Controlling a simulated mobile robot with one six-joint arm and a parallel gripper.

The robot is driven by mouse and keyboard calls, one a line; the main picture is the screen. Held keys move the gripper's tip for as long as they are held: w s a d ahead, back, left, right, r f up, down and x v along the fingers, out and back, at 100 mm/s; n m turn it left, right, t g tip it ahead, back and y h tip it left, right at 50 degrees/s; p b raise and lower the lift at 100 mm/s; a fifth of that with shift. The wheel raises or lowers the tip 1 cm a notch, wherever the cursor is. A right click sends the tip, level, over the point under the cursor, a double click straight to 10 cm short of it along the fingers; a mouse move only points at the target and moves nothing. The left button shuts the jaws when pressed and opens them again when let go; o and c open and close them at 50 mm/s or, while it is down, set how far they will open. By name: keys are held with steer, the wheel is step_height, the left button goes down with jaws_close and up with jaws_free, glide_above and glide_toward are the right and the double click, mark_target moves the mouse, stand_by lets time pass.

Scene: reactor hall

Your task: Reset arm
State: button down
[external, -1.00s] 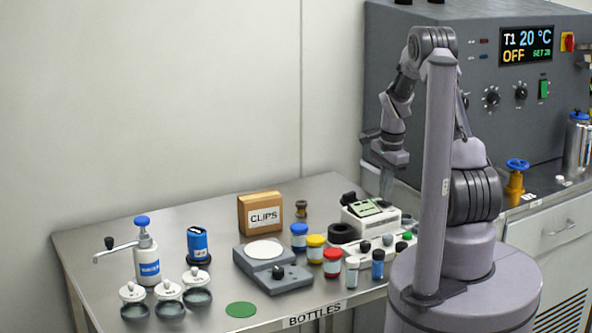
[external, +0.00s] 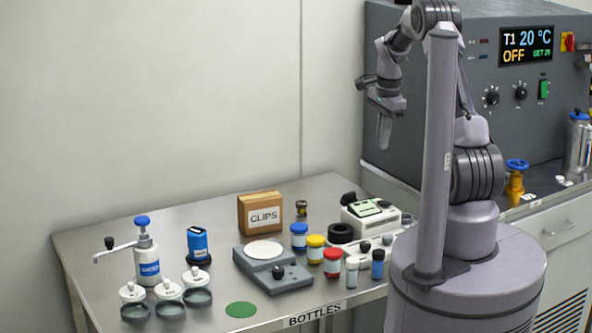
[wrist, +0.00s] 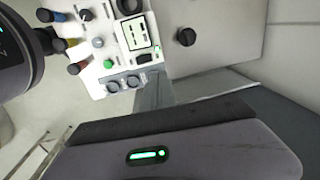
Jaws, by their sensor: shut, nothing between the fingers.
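My gripper (external: 384,131) is raised above the right end of the bench, in front of the grey control cabinet. Its fingers point down, are shut together and hold nothing. In the wrist view the gripper body with a green light fills the bottom, and the fingers (wrist: 152,93) show just above it. The column partly hides the right end of the bench in the external view.
The bench (external: 130,230) carries a CLIPS box (external: 263,214), a scale (external: 272,268), a water dispenser (external: 146,255), coloured jars and a white instrument (external: 370,217). The grey cabinet (external: 480,80) stands behind my arm. Free air surrounds the gripper on the left.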

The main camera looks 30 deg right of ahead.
stand_by(0.4)
steer(key=s+a+r+n+t+b, duration=0.2)
steer(key=s+a+r+n+b, duration=0.2)
steer(key=s+a+b, duration=0.35)
steer(key=s+a+f+n+t+b, duration=0.1)
steer(key=s+a+n+b, duration=0.1)
steer(key=s, duration=0.4)
steer(key=s+a+f+n+y+b, duration=0.1)
steer(key=s+a+f+n+b, duration=0.1)
steer(key=s+a, duration=0.4)
steer(key=s+a+f+n+t+y+b, duration=0.1)
steer(key=s+a+f+n+b, duration=0.1)
steer(key=s, duration=0.6)
steer(key=a+n+b, duration=0.1)
steer(key=a+n, duration=0.1)
steer(key=n, duration=0.1)
steer(key=shift+s+n+t, duration=0.2)
steer(key=shift+n+t, duration=0.1)
